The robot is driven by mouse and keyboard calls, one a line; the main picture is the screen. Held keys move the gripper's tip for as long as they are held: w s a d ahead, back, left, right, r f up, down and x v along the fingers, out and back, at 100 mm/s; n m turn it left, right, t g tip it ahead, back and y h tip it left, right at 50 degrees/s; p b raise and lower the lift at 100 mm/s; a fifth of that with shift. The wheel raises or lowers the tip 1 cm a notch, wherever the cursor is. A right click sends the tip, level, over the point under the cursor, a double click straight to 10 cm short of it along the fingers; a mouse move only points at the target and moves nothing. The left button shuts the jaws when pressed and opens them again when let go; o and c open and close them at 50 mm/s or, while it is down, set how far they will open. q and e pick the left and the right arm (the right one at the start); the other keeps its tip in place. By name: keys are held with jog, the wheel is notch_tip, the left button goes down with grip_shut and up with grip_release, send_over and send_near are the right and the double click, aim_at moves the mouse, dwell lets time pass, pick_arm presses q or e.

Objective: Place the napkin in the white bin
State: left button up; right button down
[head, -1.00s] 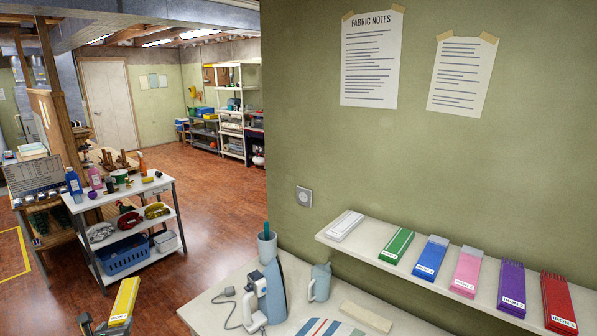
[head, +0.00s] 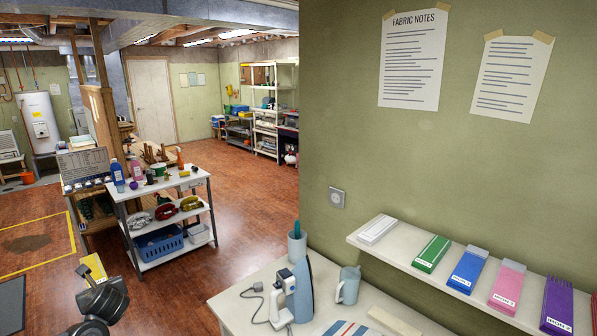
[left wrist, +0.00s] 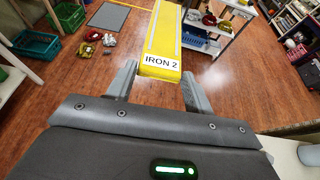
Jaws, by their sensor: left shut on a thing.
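A folded yellow napkin (left wrist: 163,35) labelled "IRON 2" is between the fingers of my left gripper (left wrist: 158,82) in the left wrist view. The gripper is shut on its near end, and the napkin sticks out forward above the floor. In the head view, the napkin (head: 93,266) shows at lower left, partly hidden behind my left gripper (head: 94,279). A small whitish bin (head: 199,234) stands on the bottom shelf of the white cart, right of a blue basket; I cannot tell its contents. My right gripper is not in view.
The white cart (head: 165,187) carries bottles on top and cord-like bundles on its middle shelf. A table (head: 232,301) with an iron and mug is at right, below a wall shelf (head: 406,252) of coloured packs. Open wood floor (head: 225,205) lies between.

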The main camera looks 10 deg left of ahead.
pick_arm(q)
jog(key=w+d+r+m+t+h, duration=0.2)
jog(key=d+r, duration=0.1)
jog(key=d, duration=0.5)
jog(key=w+d+r+m+t+h, duration=0.1)
jog(key=w+d+r+m, duration=0.15)
jog(key=d, duration=0.55)
jog(key=w+d+r+m+t+h, duration=0.15)
jog(key=d+r, duration=0.25)
jog(key=d, duration=0.5)
jog(key=s+d+r+m+t+h, duration=0.1)
jog(key=s+d+r+m+h, duration=0.3)
jog(key=d, duration=0.6)
jog(key=s+d+r+m+t+h, duration=0.1)
jog(key=s+d+r+h, duration=0.2)
jog(key=d+r, duration=0.45)
notch_tip(320, 180, down, 16)
jog(key=d+b, duration=0.1)
jog(key=b, duration=1.3)
jog(key=shift+s+d+r, duration=0.15)
jog(key=shift+d+r, duration=0.1)
jog(key=shift+d, duration=0.1)
